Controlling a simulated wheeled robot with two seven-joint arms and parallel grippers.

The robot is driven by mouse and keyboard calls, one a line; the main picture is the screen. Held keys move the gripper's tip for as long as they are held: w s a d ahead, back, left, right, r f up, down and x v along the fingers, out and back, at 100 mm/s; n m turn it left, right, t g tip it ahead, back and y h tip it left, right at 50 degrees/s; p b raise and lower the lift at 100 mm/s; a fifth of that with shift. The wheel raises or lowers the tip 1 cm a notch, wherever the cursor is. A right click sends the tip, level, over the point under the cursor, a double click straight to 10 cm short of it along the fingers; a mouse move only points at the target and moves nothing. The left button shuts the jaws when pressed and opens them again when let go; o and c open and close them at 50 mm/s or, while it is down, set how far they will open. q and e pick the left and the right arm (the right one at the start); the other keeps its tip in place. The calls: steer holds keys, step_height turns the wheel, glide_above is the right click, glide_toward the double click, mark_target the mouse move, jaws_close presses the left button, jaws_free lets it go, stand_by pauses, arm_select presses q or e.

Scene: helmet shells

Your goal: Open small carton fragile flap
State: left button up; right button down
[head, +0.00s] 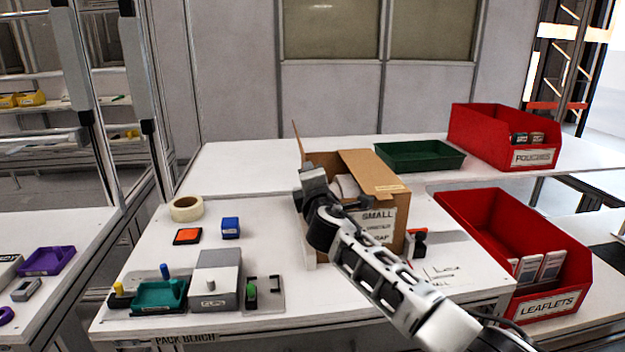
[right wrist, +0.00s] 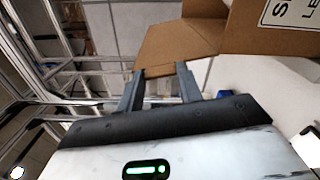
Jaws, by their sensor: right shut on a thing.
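The small carton (head: 392,245) stands on the pack bench with a white label reading SMALL on its front. One flap (head: 299,147) stands up at its left, and another flap (head: 372,172) slopes over its right side. White contents show partly between them. My right gripper (head: 308,180) is at the carton's left side. In the right wrist view, its fingers (right wrist: 160,73) are shut on the edge of a brown cardboard flap (right wrist: 182,42). No FRAGILE print is readable, and the arm hides part of the carton's front. My left gripper is not in view.
A tape roll (head: 186,208), an orange pad (head: 187,236) and a blue block (head: 230,227) lie left of the carton. A grey box (head: 215,272) and teal tray (head: 160,294) stand in front. A green tray (head: 420,156) and red bins (head: 480,125) are right.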

steer(key=shift+a, duration=0.15)
steer(key=c, duration=0.9)
jaws_free()
steer(key=shift+s, duration=0.1)
steer(key=s+d, duration=0.1)
steer(key=s, duration=0.9)
steer(key=s+d, duration=0.1)
steer(key=s, duration=0.4)
steer(key=shift+s+d+p, duration=0.3)
steer(key=shift+s, duration=0.05)
